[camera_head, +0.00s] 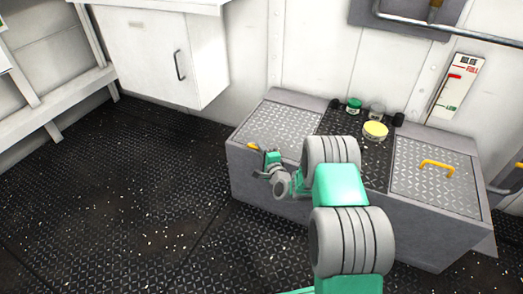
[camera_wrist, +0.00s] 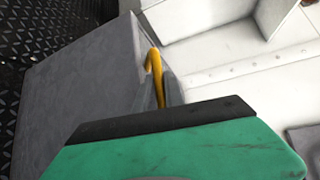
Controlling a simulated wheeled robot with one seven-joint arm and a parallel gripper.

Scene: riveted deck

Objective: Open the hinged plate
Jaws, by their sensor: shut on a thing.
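A long grey locker (camera_head: 300,187) stands against the wall. Its left diamond-pattern metal plate (camera_head: 283,124) lies flat, level with the top. A yellow handle (camera_head: 252,146) shows at the plate's front left, partly hidden by my gripper (camera_head: 262,152). In the wrist view, the same yellow handle (camera_wrist: 154,68) runs in between the fingers of my gripper (camera_wrist: 162,90), which is shut on it. The lower part of the handle is hidden by the fingers. A second diamond-pattern plate (camera_head: 415,190) with its own yellow handle (camera_head: 437,166) lies flat at the right end.
A yellow-lidded jar (camera_head: 375,130), a green-lidded jar (camera_head: 354,105) and other small containers stand on the dark middle section. A white cabinet (camera_head: 145,55) hangs at the back left. The dark floor (camera_head: 120,190) on the left is clear.

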